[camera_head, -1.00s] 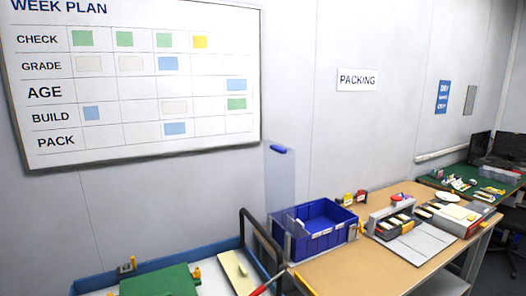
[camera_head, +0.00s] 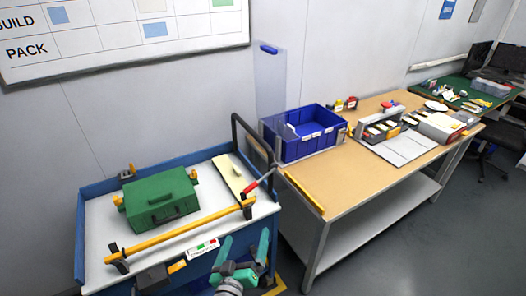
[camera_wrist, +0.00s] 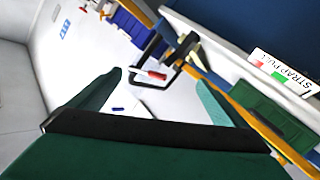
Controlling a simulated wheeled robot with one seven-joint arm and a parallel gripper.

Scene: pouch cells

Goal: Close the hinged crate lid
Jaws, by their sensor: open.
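The blue crate (camera_head: 300,135) stands on the left end of the tan packing table. Its clear lid (camera_head: 270,95) stands upright at the crate's left end, with a blue grip (camera_head: 268,48) at its top. The lid is open and the crate's inside shows. My gripper (camera_head: 243,248), with teal fingers, is low in front of the cart, left of and well below the crate. It is open with nothing between the fingers. In the wrist view my gripper (camera_wrist: 158,92) also shows spread and empty.
A blue-rimmed cart (camera_head: 95,250) stands left of the table, with a green case (camera_head: 160,200), a yellow bar (camera_head: 180,232) and a dark upright handle frame (camera_head: 250,145). The table (camera_head: 345,180) holds a grey rack and trays farther right. Floor at right is clear.

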